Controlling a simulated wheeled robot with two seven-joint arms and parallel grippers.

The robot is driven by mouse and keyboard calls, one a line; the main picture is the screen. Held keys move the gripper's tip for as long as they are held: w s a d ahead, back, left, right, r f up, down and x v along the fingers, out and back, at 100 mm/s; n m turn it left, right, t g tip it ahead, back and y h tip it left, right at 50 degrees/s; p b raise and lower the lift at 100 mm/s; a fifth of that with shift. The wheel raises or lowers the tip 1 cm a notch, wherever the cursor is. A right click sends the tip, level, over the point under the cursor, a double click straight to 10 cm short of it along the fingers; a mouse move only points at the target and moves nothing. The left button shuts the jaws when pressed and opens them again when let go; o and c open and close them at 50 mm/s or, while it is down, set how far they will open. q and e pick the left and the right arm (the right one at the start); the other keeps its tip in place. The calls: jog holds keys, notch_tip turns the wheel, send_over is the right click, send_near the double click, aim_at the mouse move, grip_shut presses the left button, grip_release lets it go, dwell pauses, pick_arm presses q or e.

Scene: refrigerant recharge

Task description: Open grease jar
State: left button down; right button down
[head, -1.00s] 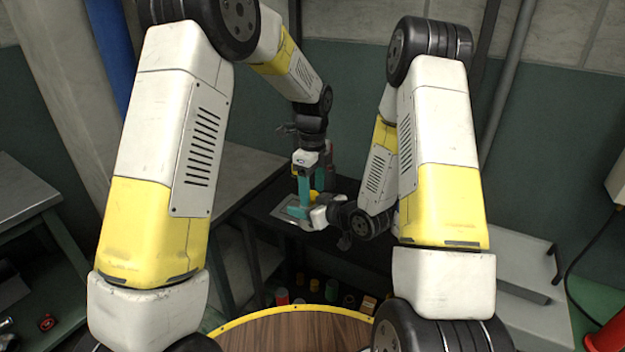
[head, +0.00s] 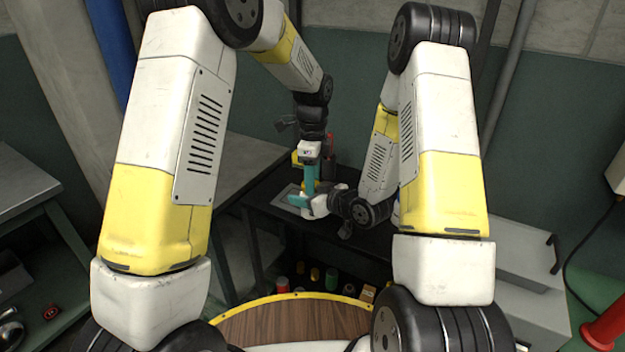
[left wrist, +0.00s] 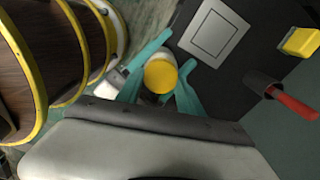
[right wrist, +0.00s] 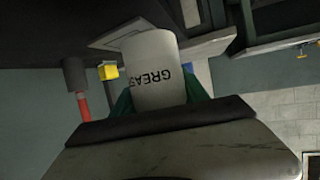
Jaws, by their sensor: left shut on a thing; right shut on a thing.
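The white grease jar (right wrist: 155,68) shows its lettering upside down in the right wrist view, between the green fingers of my right gripper (right wrist: 158,95), which is shut on it. Its yellow lid (left wrist: 160,77) shows between the teal fingers of my left gripper (left wrist: 163,85), which is shut on it. White jar body is just visible past the lid. In the head view my left gripper (head: 310,180) points down from above, and my right gripper (head: 306,202) comes in from the right at the jar. I cannot tell whether the lid still sits on the jar's neck.
A grey square plate (left wrist: 213,33) lies on the dark table (head: 270,217) beside the jar. A yellow box (left wrist: 301,42) and a red-handled tool (left wrist: 291,103) in a dark cup stand near it. Several small containers (head: 315,274) sit below the table.

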pick_arm(q)
jog(key=shift+w+d+r, duration=0.1)
jog(key=shift+w, duration=0.2)
jog(key=c, duration=1)
grip_release()
jog(key=shift+o, duration=1.3)
jog(key=shift+s, duration=0.15)
jog(key=shift+r, duration=2.2)
jog(key=shift+c, duration=0.4)
jog(key=shift+s+a+r+m, duration=0.1)
jog(key=shift+a+r+m, duration=0.15)
jog(key=shift+r+m, duration=0.5)
jog(key=shift+s+a+r+m, duration=0.1)
jog(key=shift+a+r+m, duration=0.1)
jog(key=shift+r+m, duration=0.55)
jog(key=shift+f, duration=3.85)
